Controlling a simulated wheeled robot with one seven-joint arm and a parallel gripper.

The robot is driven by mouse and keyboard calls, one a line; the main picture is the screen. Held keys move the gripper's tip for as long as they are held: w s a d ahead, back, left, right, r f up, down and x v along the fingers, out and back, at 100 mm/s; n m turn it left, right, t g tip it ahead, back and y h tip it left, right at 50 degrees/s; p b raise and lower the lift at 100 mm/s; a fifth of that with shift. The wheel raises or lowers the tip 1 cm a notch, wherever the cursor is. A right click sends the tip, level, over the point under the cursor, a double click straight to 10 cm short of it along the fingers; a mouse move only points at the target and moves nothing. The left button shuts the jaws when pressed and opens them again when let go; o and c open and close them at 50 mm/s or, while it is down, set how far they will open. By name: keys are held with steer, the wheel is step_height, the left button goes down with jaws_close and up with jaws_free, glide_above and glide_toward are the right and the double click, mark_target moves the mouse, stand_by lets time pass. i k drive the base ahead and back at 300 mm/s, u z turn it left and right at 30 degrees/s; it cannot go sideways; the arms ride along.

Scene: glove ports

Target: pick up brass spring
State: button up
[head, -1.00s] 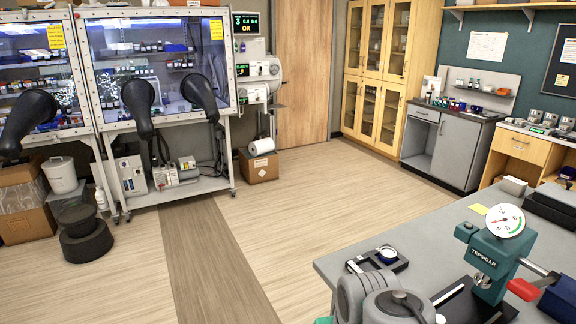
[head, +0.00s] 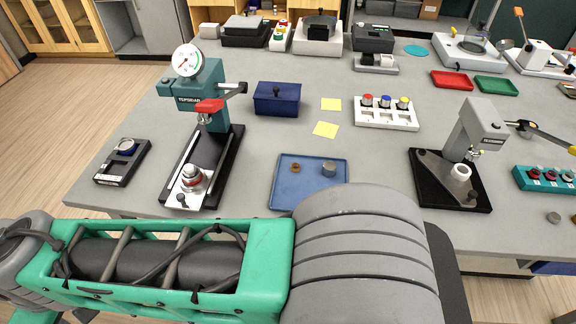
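A small brass-coloured ring-like piece, which looks like the brass spring (head: 296,167), lies on a shallow blue tray (head: 312,200) in the middle of the grey table. It is too small to make out its coils. A short grey cylinder (head: 329,169) stands on the same tray, to the right of the brass piece. My green and grey arm crosses the bottom of the head view, in front of the tray. My gripper is outside the picture.
A teal press with a dial (head: 200,95) stands left of the tray, a grey press (head: 478,140) right. Behind are a dark blue box (head: 277,99), yellow notes (head: 326,130) and a white rack (head: 387,119). A black gauge case (head: 122,165) lies at left.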

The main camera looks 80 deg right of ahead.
mark_target(294, 171)
steer(key=z, duration=3.05)
